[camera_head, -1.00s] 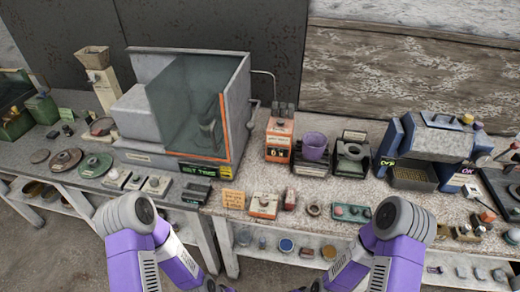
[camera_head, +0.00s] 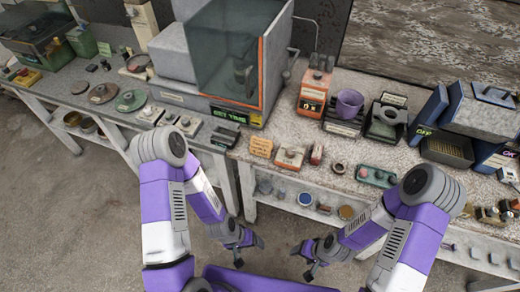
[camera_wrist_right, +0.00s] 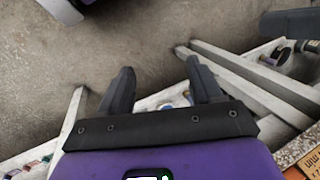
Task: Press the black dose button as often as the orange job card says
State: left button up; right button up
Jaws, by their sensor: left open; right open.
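The orange job card (camera_head: 261,147) stands near the front edge of the bench; its writing is too small to read. Right of it is a pale box with an orange base and a small knob or button (camera_head: 290,153); I cannot tell whether this is the black dose button. An orange unit with a display (camera_head: 314,92) stands behind. My left gripper (camera_head: 251,252) is open and empty, low in front of the bench. My right gripper (camera_head: 302,264) is open and empty beside it; its spread fingers show in the right wrist view (camera_wrist_right: 160,66). Neither touches anything.
A glass-fronted cabinet (camera_head: 222,60) stands on the bench behind the card. A purple cup (camera_head: 349,104), a green tray (camera_head: 376,176) and a blue machine (camera_head: 475,120) stand to the right. A shelf with jars runs under the bench. The floor in front is clear.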

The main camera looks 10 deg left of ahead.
grip_shut()
dwell(0.3)
dwell(0.4)
dwell(0.9)
